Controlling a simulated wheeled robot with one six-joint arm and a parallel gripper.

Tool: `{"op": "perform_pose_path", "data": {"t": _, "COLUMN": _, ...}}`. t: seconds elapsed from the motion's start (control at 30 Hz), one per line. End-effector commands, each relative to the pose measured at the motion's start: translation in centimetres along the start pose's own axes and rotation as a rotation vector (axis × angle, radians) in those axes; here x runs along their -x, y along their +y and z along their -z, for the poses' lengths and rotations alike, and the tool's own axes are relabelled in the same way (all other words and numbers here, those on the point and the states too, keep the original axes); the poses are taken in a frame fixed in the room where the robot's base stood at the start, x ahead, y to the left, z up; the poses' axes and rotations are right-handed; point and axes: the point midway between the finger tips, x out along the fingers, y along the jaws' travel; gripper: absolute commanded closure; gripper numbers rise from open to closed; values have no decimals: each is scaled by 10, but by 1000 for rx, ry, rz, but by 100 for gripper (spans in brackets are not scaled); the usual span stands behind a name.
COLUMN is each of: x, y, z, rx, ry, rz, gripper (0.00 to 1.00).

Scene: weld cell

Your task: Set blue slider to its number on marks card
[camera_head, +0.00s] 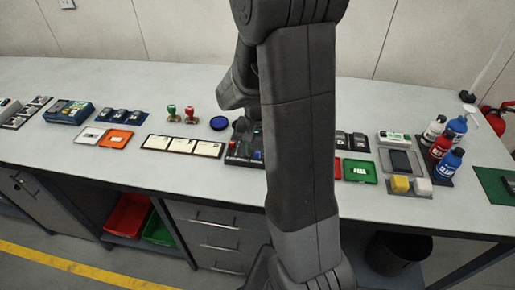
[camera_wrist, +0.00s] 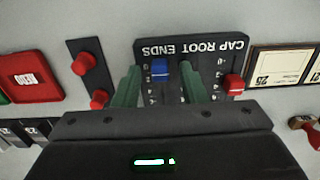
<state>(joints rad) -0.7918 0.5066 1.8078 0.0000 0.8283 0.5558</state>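The slider panel (camera_wrist: 205,45) is black, with "CAP ROOT ENDS" upside down in the wrist view. The blue slider knob (camera_wrist: 160,70) sits near the lettered end of its slot. A red slider knob (camera_wrist: 233,84) stands farther right, lower along its scale. My gripper (camera_wrist: 160,78) is open, its green fingers on either side of the blue knob with gaps showing. The right finger partly covers the middle of the panel. In the head view the panel (camera_head: 240,150) is partly hidden by my arm. The cards in a black holder (camera_head: 182,146) lie left of it; their writing is too small to read.
In the wrist view, a black plate with two red knobs (camera_wrist: 86,63) is left of the panel, and a red tray (camera_wrist: 30,78) lies beyond it. A framed card (camera_wrist: 278,64) and a red-handled stamp (camera_wrist: 305,128) are at right.

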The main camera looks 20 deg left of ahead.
Motion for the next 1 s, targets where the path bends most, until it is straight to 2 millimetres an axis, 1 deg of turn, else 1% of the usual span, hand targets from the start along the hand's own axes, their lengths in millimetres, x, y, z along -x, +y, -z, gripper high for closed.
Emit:
{"op": "perform_pose_path", "data": {"t": 0.27, "x": -2, "y": 0, "z": 0, "rx": 0, "ry": 1, "rz": 1, "gripper": 62}}
{"op": "perform_pose_path", "data": {"t": 0.3, "x": -2, "y": 0, "z": 0, "rx": 0, "ry": 1, "rz": 1, "gripper": 66}}
{"op": "perform_pose_path", "data": {"t": 0.47, "x": -2, "y": 0, "z": 0, "rx": 0, "ry": 1, "rz": 1, "gripper": 97}}
{"op": "perform_pose_path", "data": {"t": 0.5, "x": -2, "y": 0, "z": 0, "rx": 0, "ry": 1, "rz": 1, "gripper": 100}}
{"op": "perform_pose_path", "data": {"t": 0.67, "x": -1, "y": 0, "z": 1, "rx": 0, "ry": 1, "rz": 1, "gripper": 100}}
{"op": "perform_pose_path", "data": {"t": 0.73, "x": -1, "y": 0, "z": 4, "rx": -1, "ry": 1, "rz": 1, "gripper": 100}}
{"op": "perform_pose_path", "data": {"t": 1.0, "x": -1, "y": 0, "z": 36, "rx": -2, "ry": 1, "rz": 1, "gripper": 100}}
